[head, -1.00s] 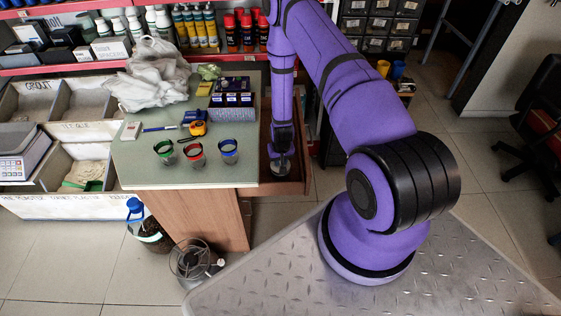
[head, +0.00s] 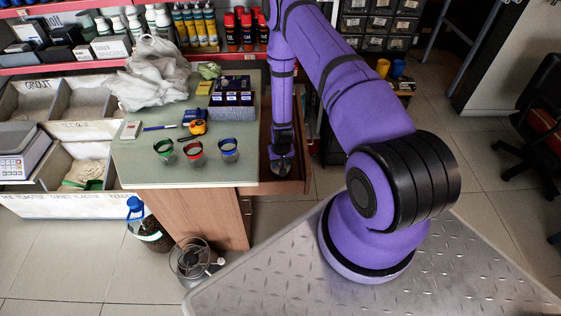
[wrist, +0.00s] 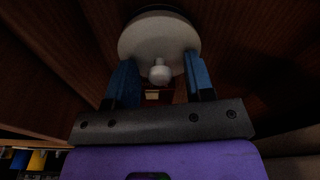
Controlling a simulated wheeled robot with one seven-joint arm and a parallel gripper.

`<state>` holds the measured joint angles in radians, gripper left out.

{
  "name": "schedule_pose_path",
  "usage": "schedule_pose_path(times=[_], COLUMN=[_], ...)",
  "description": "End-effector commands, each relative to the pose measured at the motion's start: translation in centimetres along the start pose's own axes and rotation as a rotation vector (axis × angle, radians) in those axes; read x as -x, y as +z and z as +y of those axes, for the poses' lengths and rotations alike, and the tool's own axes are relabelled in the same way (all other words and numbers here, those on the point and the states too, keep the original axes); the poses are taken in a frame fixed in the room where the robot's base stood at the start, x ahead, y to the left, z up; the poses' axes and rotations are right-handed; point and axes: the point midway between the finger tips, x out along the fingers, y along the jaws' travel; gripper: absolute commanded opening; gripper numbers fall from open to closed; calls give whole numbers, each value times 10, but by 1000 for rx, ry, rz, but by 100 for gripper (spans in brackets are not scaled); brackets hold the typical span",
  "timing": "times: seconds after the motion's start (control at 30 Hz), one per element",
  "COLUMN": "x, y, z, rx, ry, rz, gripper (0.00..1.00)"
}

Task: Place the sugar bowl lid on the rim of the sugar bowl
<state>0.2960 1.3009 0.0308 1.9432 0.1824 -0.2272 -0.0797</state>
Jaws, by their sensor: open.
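In the wrist view a round pale lid with a small knob (wrist: 158,42) lies ahead of my gripper (wrist: 160,80). The two blue fingers stand apart, one at each side of the lid's near edge, with the knob between them. I cannot tell whether they touch it. A dark curved edge shows just beyond the lid; I cannot tell whether it is the sugar bowl's. In the head view my gripper (head: 281,166) points down inside the open drawer (head: 293,184) at the right of the counter. The sugar bowl cannot be made out clearly in either view.
Three cups with green, red and blue rims, including the blue one (head: 229,150), stand on the counter top (head: 200,177). A tape measure (head: 198,127), a box (head: 232,104) and a plastic bag (head: 152,75) lie behind them. The drawer's wooden walls are close around my gripper.

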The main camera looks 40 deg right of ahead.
Motion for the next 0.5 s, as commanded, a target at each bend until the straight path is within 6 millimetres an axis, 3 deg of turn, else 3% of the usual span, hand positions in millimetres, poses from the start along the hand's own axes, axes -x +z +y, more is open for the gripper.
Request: schedule_pose_path(times=[0.23,0.5], x=[14,60], y=[-2,-2], z=[0,0], rx=[0,0], ry=[0,0], rz=[1,2], gripper=[48,48])
